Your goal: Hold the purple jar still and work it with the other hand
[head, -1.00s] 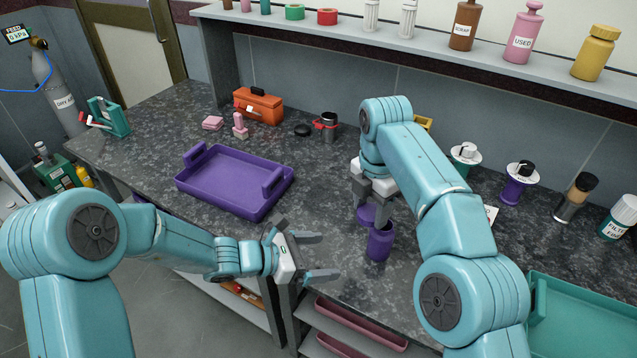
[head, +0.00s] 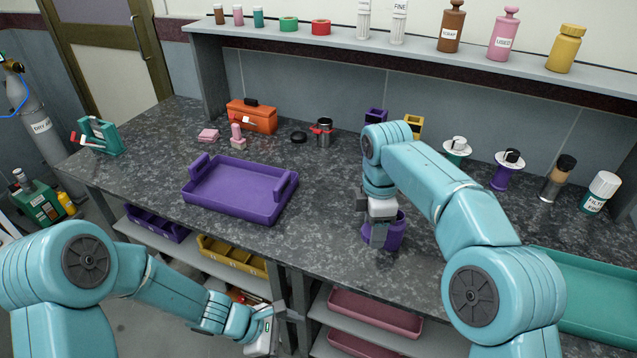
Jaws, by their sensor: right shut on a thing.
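The purple jar (head: 396,233) is near the front edge of the worktop, right of centre. My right gripper (head: 377,238) points down at it and is shut on it, with its fingers across the purple surface. The fingers hide part of the jar, and I cannot make out a separate lid. My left gripper (head: 272,325) is low at the bottom centre, in front of the worktop's edge and well apart from the jar. It is seen edge-on and small, so its opening is unclear.
A purple tray (head: 240,205) lies left of the jar. An orange toolbox (head: 251,117), a black lid (head: 299,137) and a dark cylinder (head: 323,133) stand behind. A teal tray (head: 590,290) is at the right. The worktop between purple tray and jar is clear.

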